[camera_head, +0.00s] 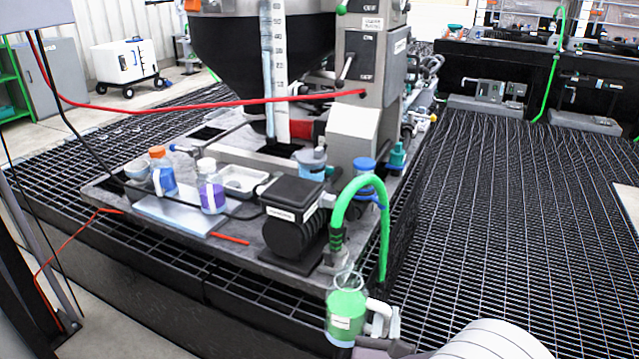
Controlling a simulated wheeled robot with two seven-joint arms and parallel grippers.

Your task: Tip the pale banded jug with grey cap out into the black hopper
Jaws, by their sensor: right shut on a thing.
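The black hopper (262,50) stands at the back centre, its cone narrowing downward; its inside is hidden from this angle. A pale jug with a purple band and a white or light grey cap (211,193) stands upright on the grey platform. My right gripper (380,322) is at the bottom centre, shut on the handle of a clear jug with green in it or around it (346,311). This held jug has a white label and looks nearly upright in front of the platform's edge; I see no cap on it. My left gripper is not in view.
A jug with a blue band and orange cap (161,172) stands left of the purple one. A black motor (293,213) and an arching green hose (350,192) are just beyond the held jug. A red hose (215,104) crosses before the hopper. Open grating (500,210) lies right.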

